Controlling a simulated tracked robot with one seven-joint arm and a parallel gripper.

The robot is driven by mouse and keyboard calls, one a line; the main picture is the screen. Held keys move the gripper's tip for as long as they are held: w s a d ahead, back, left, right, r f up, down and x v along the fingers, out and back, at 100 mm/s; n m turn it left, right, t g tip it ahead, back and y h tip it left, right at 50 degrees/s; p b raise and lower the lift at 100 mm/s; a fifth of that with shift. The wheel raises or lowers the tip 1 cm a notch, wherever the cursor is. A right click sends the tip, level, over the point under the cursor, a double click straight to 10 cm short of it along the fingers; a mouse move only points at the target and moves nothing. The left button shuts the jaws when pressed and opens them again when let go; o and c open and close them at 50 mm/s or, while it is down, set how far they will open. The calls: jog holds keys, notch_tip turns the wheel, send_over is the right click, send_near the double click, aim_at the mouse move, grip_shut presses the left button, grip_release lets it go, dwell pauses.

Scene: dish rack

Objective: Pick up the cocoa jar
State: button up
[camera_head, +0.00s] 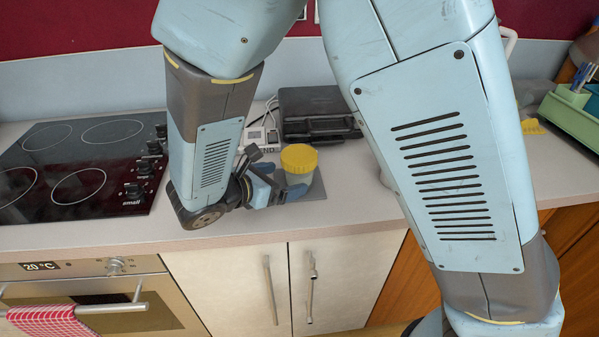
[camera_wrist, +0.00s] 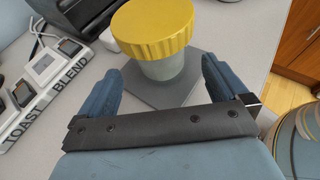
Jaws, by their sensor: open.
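The cocoa jar, as I take it, has a ribbed yellow lid (camera_head: 299,158) and a pale grey-green body. It stands upright on a flat dark grey square mat (camera_head: 316,190) on the counter. In the wrist view the jar (camera_wrist: 155,35) is just beyond my gripper (camera_wrist: 160,80), roughly centred between the two blue fingers. The fingers are open, one on each side, with a visible gap to the jar. In the head view my gripper (camera_head: 272,190) is low at the jar's left side. The jar's lower part is partly hidden by a finger.
A black toaster-like appliance (camera_head: 318,112) stands behind the jar. A white device labelled "TOAST BLEND" (camera_wrist: 45,80) lies to the left in the wrist view. A black cooktop (camera_head: 85,165) is at left, a green dish rack (camera_head: 572,122) at far right. The counter's front edge is close.

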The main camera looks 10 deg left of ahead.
aim_at(289, 176)
jog(key=shift+x, duration=2.8)
jog(key=shift+r, duration=0.1)
jog(key=c, duration=1.3)
jog(key=shift+r, duration=0.1)
